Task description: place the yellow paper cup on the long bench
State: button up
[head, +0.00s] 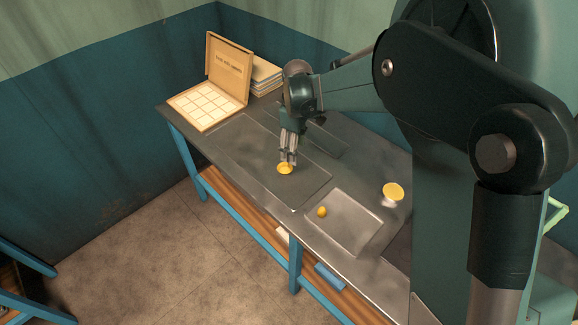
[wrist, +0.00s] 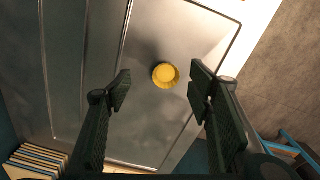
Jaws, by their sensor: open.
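The yellow paper cup (wrist: 165,75) is small and round with a fluted rim. In the wrist view it stands upright on a grey metal panel, between my spread fingertips and clear of both. In the head view the cup (head: 285,169) is just below my gripper (head: 288,158), on the sunken panel of the long bench (head: 213,143). My gripper is open, points down and holds nothing. The exact height of the fingers over the cup is hard to tell.
An open box (head: 229,66) with a gridded white inside and a stack of books (head: 265,76) stand at the bench's far end. Nearer, a shallow tray (head: 347,232) holds a small yellow ball (head: 322,212). A white cup with a yellow top (head: 393,192) stands beside it.

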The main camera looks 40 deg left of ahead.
aim_at(285, 170)
jog(key=shift+n, duration=0.4)
jog(key=s+a+f, duration=0.2)
jog(key=a, duration=0.1)
jog(key=shift+s+f, duration=0.15)
jog(key=shift+f, duration=0.1)
jog(key=shift+f, duration=1.3)
jog(key=shift+a+f, duration=0.1)
jog(key=shift+f, duration=2.55)
jog(key=c, duration=0.7)
